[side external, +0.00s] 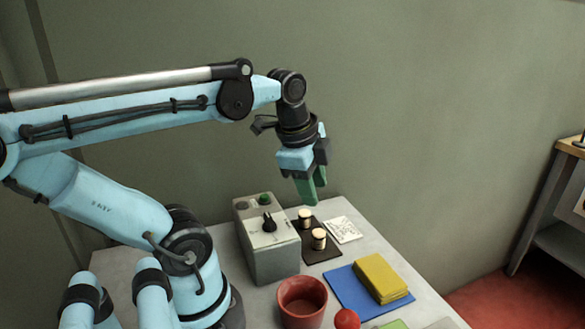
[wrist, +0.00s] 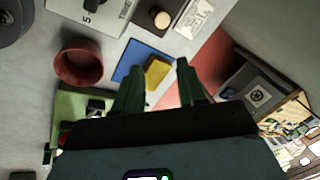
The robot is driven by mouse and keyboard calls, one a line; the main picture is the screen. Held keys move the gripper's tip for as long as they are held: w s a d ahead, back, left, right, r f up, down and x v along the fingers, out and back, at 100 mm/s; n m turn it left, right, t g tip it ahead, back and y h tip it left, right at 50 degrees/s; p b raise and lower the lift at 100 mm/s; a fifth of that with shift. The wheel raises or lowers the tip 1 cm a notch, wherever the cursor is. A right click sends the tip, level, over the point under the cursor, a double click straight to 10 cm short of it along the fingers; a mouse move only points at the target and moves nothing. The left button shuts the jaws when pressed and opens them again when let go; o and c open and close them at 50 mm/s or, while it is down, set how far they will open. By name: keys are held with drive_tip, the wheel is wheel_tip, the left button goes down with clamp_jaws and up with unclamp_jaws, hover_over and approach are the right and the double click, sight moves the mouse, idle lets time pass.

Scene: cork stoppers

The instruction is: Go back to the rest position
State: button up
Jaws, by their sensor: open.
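My gripper (side external: 312,196) hangs in the air above the far end of the table, with green fingers pointing down. It also shows in the wrist view (wrist: 158,80), where the two green fingers stand apart with nothing between them. Two cork stoppers stand on a dark mat (side external: 322,253) below my gripper: a farther one (side external: 305,217) and a nearer one (side external: 319,239). One round cork-coloured top (wrist: 160,17) shows at the upper edge of the wrist view. My gripper is clear of the stoppers and touches nothing.
A grey control box (side external: 268,262) with a black knob stands left of the mat. A printed white card (side external: 342,230) lies to its right. Nearer are a red pot (side external: 302,301), a blue mat (side external: 345,293) with a yellow block (side external: 381,278), and a red ball (side external: 347,319).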

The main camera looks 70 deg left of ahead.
drive_tip(key=w+d+f+n+t+h, duration=0.1)
drive_tip(key=w+d+f+n+t, duration=0.2)
drive_tip(key=d+n, duration=0.4)
drive_tip(key=shift+w+f+n+t, duration=0.45)
drive_tip(key=shift+w+n, duration=0.45)
drive_tip(key=shift+n, duration=0.3)
drive_tip(key=shift+a, duration=0.1)
drive_tip(key=shift+c, duration=0.3)
